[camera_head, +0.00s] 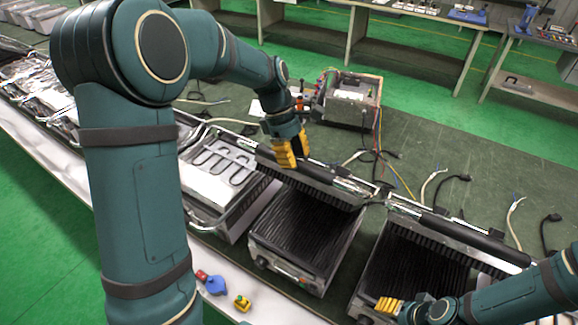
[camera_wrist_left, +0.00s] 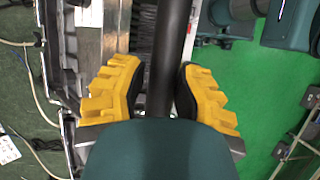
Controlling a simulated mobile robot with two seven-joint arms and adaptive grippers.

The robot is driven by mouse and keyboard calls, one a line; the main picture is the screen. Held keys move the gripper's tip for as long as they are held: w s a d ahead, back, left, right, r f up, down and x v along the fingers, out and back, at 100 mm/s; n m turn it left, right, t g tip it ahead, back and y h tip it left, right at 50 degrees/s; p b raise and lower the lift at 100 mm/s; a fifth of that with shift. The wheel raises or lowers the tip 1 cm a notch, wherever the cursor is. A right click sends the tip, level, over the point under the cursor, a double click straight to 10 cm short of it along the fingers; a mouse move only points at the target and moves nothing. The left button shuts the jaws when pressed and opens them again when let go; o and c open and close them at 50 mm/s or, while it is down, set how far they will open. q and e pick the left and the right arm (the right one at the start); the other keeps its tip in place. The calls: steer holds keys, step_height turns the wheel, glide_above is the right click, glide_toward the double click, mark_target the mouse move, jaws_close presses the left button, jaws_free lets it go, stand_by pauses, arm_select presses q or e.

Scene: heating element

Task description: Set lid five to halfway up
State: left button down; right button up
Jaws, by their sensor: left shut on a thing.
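My left gripper (camera_head: 287,152) is at the top edge of the raised lid (camera_head: 325,184) of the middle contact grill. In the left wrist view, its yellow fingers (camera_wrist_left: 160,95) are on either side of a black round handle bar (camera_wrist_left: 168,60), and they are shut on it. The lid stands tilted open above the dark ribbed plate of its grill base (camera_head: 305,232). I cannot read which lid is number five. My right gripper (camera_head: 388,305) is low at the front of the right grill, its fingers small and partly merged, so their opening is unclear.
Another grill (camera_head: 420,262) with its lid raised (camera_head: 455,232) stands at right. An open unit with a bare heating coil (camera_head: 222,165) stands at left. A metal box (camera_head: 350,97) and loose cables lie behind. Small blue (camera_head: 215,285) and yellow (camera_head: 242,303) parts lie on the front edge.

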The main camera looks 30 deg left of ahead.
arm_select(q)
steer(key=shift+w+d+r, duration=0.1)
steer(key=shift+w+d, duration=0.05)
steer(key=shift+w, duration=0.15)
steer(key=c, duration=0.8)
jaws_free()
steer(key=shift+o, duration=0.6)
steer(key=shift+w+d+f, duration=0.15)
steer(key=shift+w+f, duration=0.15)
steer(key=shift+w, duration=0.3)
steer(key=s+v, duration=0.1)
steer(key=v, duration=1.1)
steer(key=shift+a+r, duration=0.15)
steer(key=shift+a, duration=0.1)
arm_select(e)
steer(key=shift+w+f, duration=0.1)
steer(key=shift+w, duration=0.15)
